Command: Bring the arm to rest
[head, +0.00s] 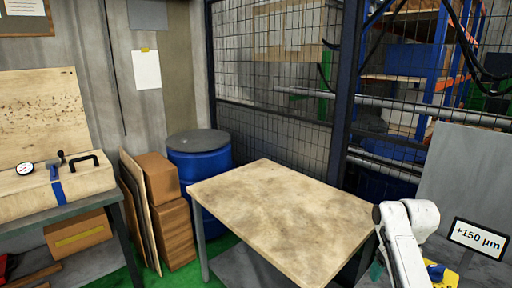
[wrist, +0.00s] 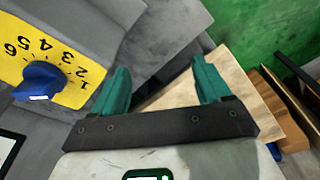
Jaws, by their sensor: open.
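My gripper (wrist: 162,88) shows in the wrist view with two teal fingers spread apart and nothing between them. In the head view my white arm stands at the lower right, beside the right corner of the wooden table (head: 280,215); the gripper itself is mostly hidden there. A yellow dial plate with a blue knob (wrist: 42,82) is left of the fingers in the wrist view. The tabletop also shows beyond the right finger (wrist: 258,105).
A grey panel with a "+150 µm" display (head: 478,238) stands right of my arm. A bench with a gauge (head: 25,168) is at left. The tabletop is bare.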

